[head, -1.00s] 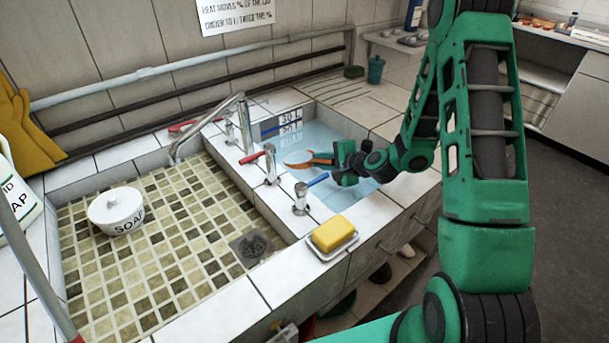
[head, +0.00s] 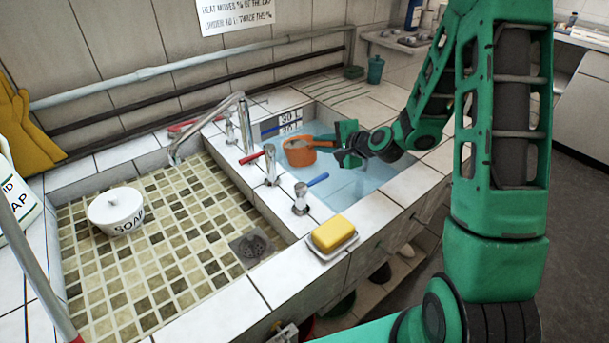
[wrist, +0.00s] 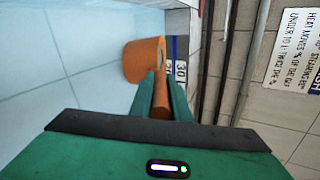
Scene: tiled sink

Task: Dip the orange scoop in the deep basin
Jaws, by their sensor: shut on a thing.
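The orange scoop (head: 298,154) is over the deep basin (head: 352,188), which holds pale blue water. Its cup is upright or nearly so, with a light greyish surface showing inside. Its outer wall shows clearly, and the cup appears above the water. My gripper (head: 336,149) is shut on the scoop's handle, to the right of the cup. In the wrist view the scoop (wrist: 142,62) hangs past the two green fingers (wrist: 162,78), with its handle between them. The inside of the cup is mostly hidden there.
A depth marker (head: 290,122) is on the basin's back wall, close to the scoop. Taps (head: 270,165) with red and blue levers stand on the left divider. The shallow tiled sink (head: 180,225) holds a soap bowl (head: 115,208).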

